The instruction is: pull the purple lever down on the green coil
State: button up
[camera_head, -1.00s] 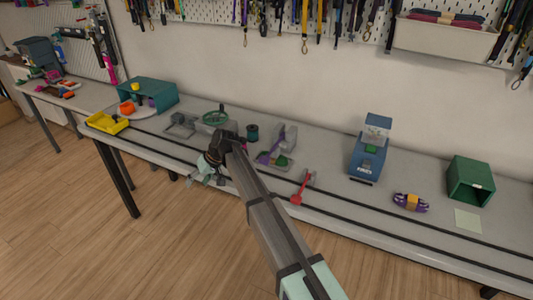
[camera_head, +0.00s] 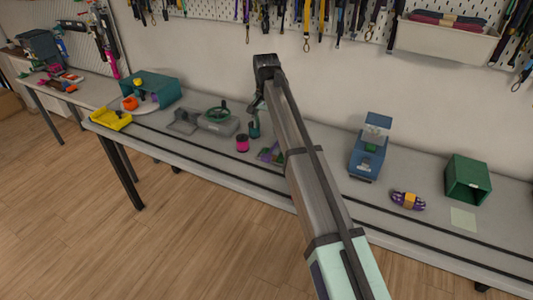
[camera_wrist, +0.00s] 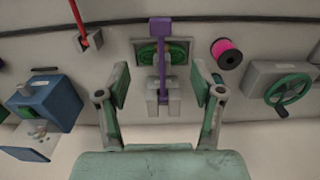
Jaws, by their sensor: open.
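The purple lever (camera_wrist: 161,62) stands in the middle of the wrist view, its wide end toward the top. It crosses the green coil (camera_wrist: 147,54), which sits in a grey fixture (camera_wrist: 177,86). In the head view only a bit of purple (camera_head: 265,155) and green shows beside my arm, which hides the rest. My gripper (camera_wrist: 161,84) is open and empty. In the wrist view its two fingers lie left and right of the lever fixture, with a gap on each side. I see no contact.
A pink spool (camera_wrist: 227,53) and a green handwheel (camera_wrist: 288,88) on a grey base lie right of the fixture in the wrist view. A red lever (camera_wrist: 77,16) and a blue machine (camera_wrist: 46,103) lie left. Dark rails run along the table (camera_head: 430,228).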

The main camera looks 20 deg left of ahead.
aim_at(266, 156)
notch_tip(266, 156, down, 14)
jog(key=p, duration=0.3)
jog(key=shift+r, duration=0.1)
grip_shut()
